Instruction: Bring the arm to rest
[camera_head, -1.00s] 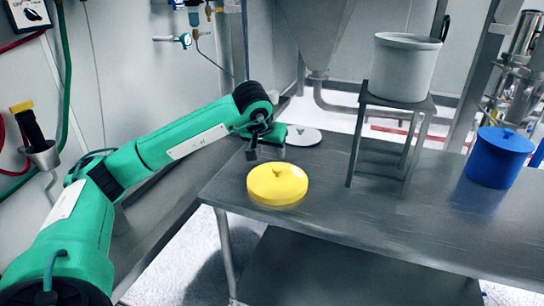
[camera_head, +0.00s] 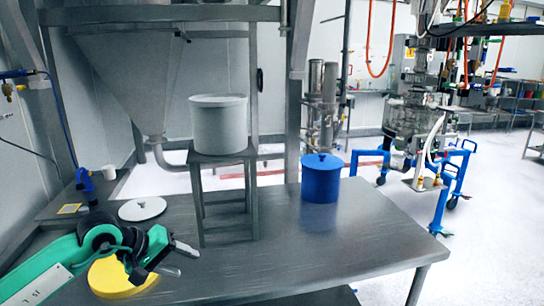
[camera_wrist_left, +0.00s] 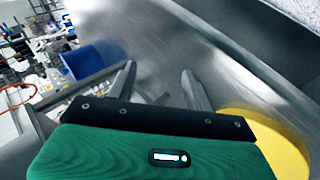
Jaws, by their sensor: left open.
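My left arm (camera_head: 45,268) reaches in from the left in the head view. My left gripper (camera_head: 180,260) is open and empty, above the metal table (camera_head: 330,250) and beside the yellow lid (camera_head: 118,280). The arm hides part of that lid. In the left wrist view, the two fingers of the gripper (camera_wrist_left: 158,72) stand apart with nothing between them, and part of the yellow lid (camera_wrist_left: 275,135) shows at the right. My right gripper is in neither view.
A grey pot (camera_head: 218,128) stands on a small metal stand (camera_head: 225,195). A blue lidded container (camera_head: 321,183) stands right of it. A pale round lid (camera_head: 142,208) lies behind my gripper. The table's front right is clear.

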